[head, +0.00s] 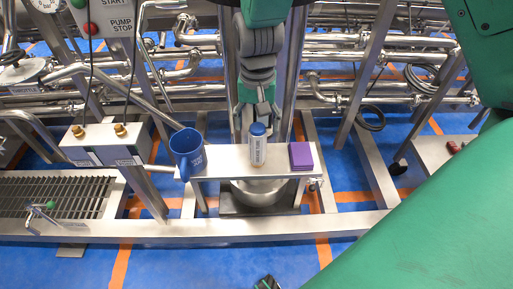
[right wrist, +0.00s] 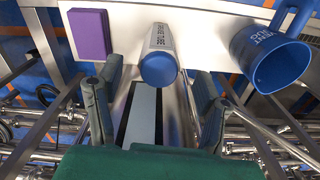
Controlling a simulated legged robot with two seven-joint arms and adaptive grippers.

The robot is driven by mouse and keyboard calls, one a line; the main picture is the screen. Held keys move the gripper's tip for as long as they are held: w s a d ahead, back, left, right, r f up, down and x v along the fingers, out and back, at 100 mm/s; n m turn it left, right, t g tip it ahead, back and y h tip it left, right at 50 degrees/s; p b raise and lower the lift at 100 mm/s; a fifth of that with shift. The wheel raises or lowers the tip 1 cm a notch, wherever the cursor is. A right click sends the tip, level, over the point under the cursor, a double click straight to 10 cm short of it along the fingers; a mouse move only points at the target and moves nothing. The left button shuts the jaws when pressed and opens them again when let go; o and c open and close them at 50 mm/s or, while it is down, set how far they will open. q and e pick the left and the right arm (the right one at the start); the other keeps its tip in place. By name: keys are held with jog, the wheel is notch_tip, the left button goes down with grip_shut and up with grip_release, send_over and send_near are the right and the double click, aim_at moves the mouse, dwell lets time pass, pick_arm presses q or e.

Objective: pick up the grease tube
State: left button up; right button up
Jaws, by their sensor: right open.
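The grease tube (head: 258,150) is a white cylinder with a blue cap and dark lettering. It stands upright on a narrow metal shelf (head: 225,162), between a blue mug and a purple block. My right gripper (head: 257,112) is open just behind the tube at the shelf's far edge. In the right wrist view the tube (right wrist: 161,58) appears ahead, between the lines of the two spread fingers of the gripper (right wrist: 157,95), with no visible contact.
The blue mug (head: 188,152) stands at the shelf's left end, the purple block (head: 301,156) at its right. Steel pipes and frame posts lie behind. A control box (head: 105,145) is at left.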

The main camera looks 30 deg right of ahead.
aim_at(257, 136)
notch_tip(257, 136, down, 5)
jog(key=shift+f+b, duration=0.1)
jog(key=shift+b, duration=0.8)
jog(key=shift+c, duration=0.8)
jog(key=c, duration=1)
jog(key=shift+r, duration=0.2)
